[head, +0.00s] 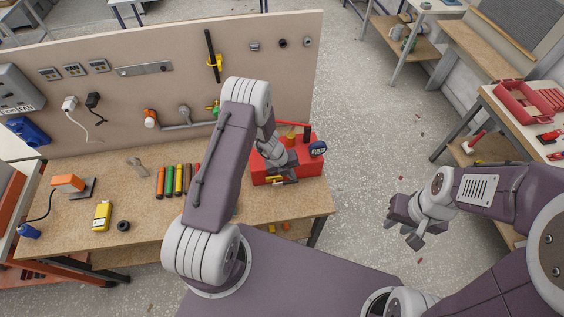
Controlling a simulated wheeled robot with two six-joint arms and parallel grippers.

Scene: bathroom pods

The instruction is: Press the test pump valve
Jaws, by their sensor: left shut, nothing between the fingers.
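The test pump is a red box (313,169) at the right end of the wooden workbench. It has a round dark gauge (318,148) on its right side and a red lever with a black grip (307,132) at the back. My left gripper (285,181) is shut and empty, pointing down over the front left part of the pump. My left forearm and wrist cover the pump's left side. I cannot make out the valve, or whether the fingers touch the pump. My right gripper (404,233) hangs over the floor right of the bench, its fingers apart and empty.
Several coloured tubes (169,181), a yellow device (102,216) and an orange-topped tool (68,183) lie on the bench (140,222). An upright board (140,105) with pipe fittings (185,115) stands behind. Open floor (365,150) lies right of the bench.

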